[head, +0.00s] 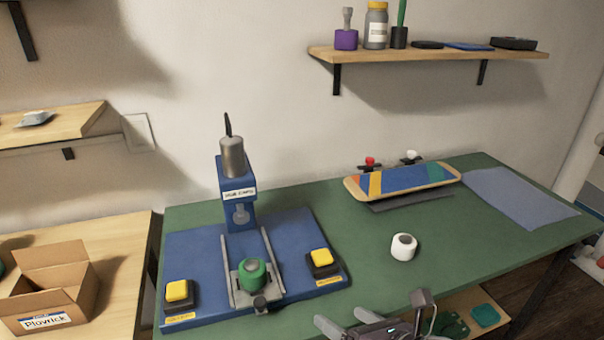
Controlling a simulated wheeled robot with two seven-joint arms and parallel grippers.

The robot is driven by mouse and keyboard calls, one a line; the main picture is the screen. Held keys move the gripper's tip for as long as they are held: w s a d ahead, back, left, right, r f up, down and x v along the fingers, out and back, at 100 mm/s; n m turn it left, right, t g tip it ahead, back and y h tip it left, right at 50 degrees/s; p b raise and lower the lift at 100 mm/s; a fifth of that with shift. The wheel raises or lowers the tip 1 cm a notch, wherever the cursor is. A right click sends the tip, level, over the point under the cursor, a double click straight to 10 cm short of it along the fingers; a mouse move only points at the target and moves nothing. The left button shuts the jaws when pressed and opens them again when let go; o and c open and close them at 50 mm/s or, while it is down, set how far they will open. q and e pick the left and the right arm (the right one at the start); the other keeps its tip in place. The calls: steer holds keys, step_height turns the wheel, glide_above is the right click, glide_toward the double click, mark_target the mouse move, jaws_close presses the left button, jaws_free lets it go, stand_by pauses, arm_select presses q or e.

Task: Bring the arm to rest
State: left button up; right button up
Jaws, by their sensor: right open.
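My right gripper (375,325) shows at the bottom edge, in front of the green workbench (365,265). Its two grey fingers are apart and nothing shows between them. Most of the arm behind it is out of the frame. My left gripper is not in the picture.
A blue press (195,250) with two yellow buttons and a green wheel in its slide stands on the bench. Right of it are a white roll (403,247), a striped skateboard deck (400,180) and a grey-blue mat (520,197). An open cardboard box (50,290) is left. A shelf (430,53) hangs above.

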steer(key=s+d+f+n+g+h, duration=0.4)
steer(key=s+d+f+n, duration=0.2)
steer(key=n, duration=1.2)
steer(key=s+d+f+n+g+h, duration=0.35)
steer(key=s+d+f+n, duration=0.2)
steer(key=n, duration=1.15)
step_height(320, 180, down, 24)
steer(key=s+p, duration=0.1)
steer(key=p, duration=0.3)
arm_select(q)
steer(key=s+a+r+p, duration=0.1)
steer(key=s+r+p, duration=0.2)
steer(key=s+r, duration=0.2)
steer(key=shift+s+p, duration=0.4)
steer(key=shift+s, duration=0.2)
arm_select(e)
steer(key=s+d+f+g, duration=0.1)
steer(key=s+d+f, duration=0.1)
steer(key=s+f, duration=0.6)
steer(key=s+d+f+n+g, duration=0.1)
steer(key=s+f, duration=0.7)
steer(key=s, duration=0.4)
steer(key=shift+s+d+h, duration=0.25)
steer(key=shift+d+h, duration=0.1)
